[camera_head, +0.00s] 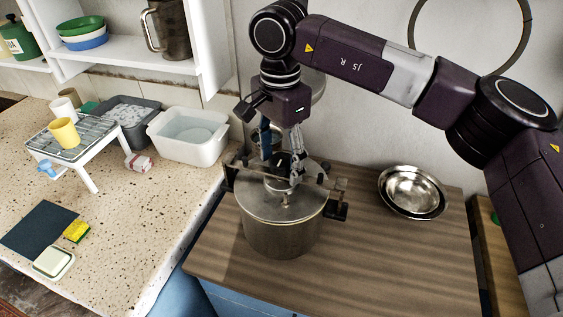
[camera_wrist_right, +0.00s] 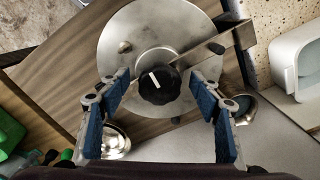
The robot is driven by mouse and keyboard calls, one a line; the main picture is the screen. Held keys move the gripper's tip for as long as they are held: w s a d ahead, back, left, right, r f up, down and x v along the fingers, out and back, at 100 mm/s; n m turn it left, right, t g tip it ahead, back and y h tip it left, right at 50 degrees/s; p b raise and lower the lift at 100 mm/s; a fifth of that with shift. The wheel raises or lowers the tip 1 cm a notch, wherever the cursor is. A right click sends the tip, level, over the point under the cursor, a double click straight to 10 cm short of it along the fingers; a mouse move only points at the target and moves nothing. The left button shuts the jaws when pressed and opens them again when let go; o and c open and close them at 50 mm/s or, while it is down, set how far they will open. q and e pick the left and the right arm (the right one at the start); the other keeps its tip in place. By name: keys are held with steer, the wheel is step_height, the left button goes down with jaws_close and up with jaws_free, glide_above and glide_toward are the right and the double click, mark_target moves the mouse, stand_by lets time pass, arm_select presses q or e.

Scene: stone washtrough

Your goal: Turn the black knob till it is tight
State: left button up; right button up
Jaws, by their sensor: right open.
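The black knob (camera_wrist_right: 159,86) is round and ribbed, with a white line on its face. It sits on a pale collar at the middle of the metal lid (camera_wrist_right: 125,40), above a flat crossbar (camera_wrist_right: 212,50). In the head view the lidded pot (camera_head: 280,235) stands on the wooden counter, the knob (camera_head: 284,159) partly hidden by my fingers. My right gripper (camera_head: 281,170) points down over the lid. In the wrist view its two blue-padded fingers (camera_wrist_right: 160,83) are open on either side of the knob, with gaps visible. My left gripper is not in view.
Nested steel bowls (camera_head: 412,191) stand right of the pot on the wooden counter (camera_head: 380,255). To the left, the speckled counter (camera_head: 140,225) holds a white basin (camera_head: 188,137), a dish rack (camera_head: 90,140) and a sponge (camera_head: 77,231). The wood in front of the bowls is clear.

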steer(key=n, duration=0.3)
steer(key=shift+n, duration=0.4)
steer(key=n, duration=0.3)
steer(key=shift+p, duration=0.4)
